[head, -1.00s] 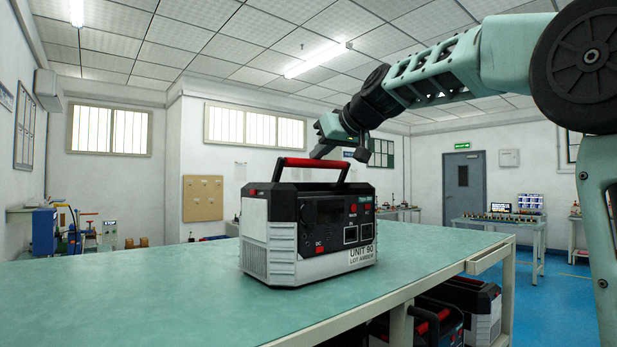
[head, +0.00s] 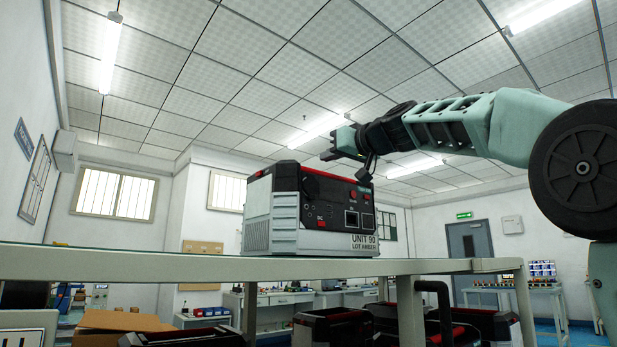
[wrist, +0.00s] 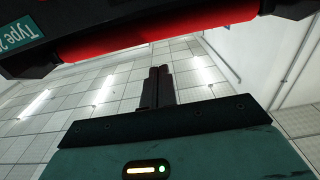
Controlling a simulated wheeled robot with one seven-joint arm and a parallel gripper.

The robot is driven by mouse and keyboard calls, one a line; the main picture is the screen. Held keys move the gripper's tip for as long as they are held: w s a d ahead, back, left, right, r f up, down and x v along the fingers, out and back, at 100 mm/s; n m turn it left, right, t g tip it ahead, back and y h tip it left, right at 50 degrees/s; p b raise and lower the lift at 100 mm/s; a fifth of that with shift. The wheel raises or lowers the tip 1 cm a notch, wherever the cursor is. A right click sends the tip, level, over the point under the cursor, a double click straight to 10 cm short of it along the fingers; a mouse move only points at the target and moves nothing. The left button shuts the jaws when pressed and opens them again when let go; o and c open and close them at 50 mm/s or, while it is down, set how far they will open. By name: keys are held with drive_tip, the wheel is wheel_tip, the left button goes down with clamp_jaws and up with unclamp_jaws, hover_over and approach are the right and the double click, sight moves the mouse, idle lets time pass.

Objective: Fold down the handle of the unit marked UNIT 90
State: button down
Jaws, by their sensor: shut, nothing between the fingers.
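The unit marked UNIT 90 (head: 312,212) is a black and white box with red trim. It stands upright on the bench. Its handle no longer stands above the top; a red strip (head: 328,177) shows low along the top front edge in the head view. In the wrist view the red handle grip (wrist: 150,32) crosses the top, close to the unit's dark body and a teal "Type 2" label. My gripper (head: 328,156) is just above the unit's top, fingers together and empty. In the wrist view the fingers (wrist: 158,85) are below the grip, apart from it in the picture.
The bench edge (head: 150,264) is seen nearly edge-on. Other black and red units (head: 335,325) stand beneath it, with an open cardboard box (head: 115,320) at the left. The bench top beside the unit looks clear.

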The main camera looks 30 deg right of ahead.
drive_tip(key=shift+s+d+f+t+b, duration=0.15)
drive_tip(key=shift+f+t+b, duration=0.35)
drive_tip(key=shift+b, duration=1)
drive_tip(key=shift+s+a+f+t+b, duration=0.1)
drive_tip(key=shift+s+f+t+b, duration=0.3)
drive_tip(key=shift+b, duration=1.1)
drive_tip(key=shift+s+d+f+t+b, duration=0.1)
drive_tip(key=shift+f+t+b, duration=0.5)
drive_tip(key=shift+b, duration=0.9)
drive_tip(key=f+b, duration=0.1)
drive_tip(key=b, duration=0.2)
drive_tip(key=shift+s, duration=0.15)
drive_tip(key=shift+f+b, duration=0.3)
drive_tip(key=shift+b, duration=0.2)
drive_tip(key=shift+r, duration=0.1)
drive_tip(key=r+p, duration=0.4)
drive_tip(key=shift+s+r, duration=0.1)
drive_tip(key=shift+s, duration=0.3)
drive_tip(key=f+b+v, duration=0.2)
drive_tip(key=b+v, duration=0.3)
drive_tip(key=v, duration=0.5)
drive_tip(key=shift+w+f+b, duration=0.2)
drive_tip(key=shift+w+b, duration=0.1)
drive_tip(key=shift+w, duration=0.05)
drive_tip(key=shift+d, duration=0.1)
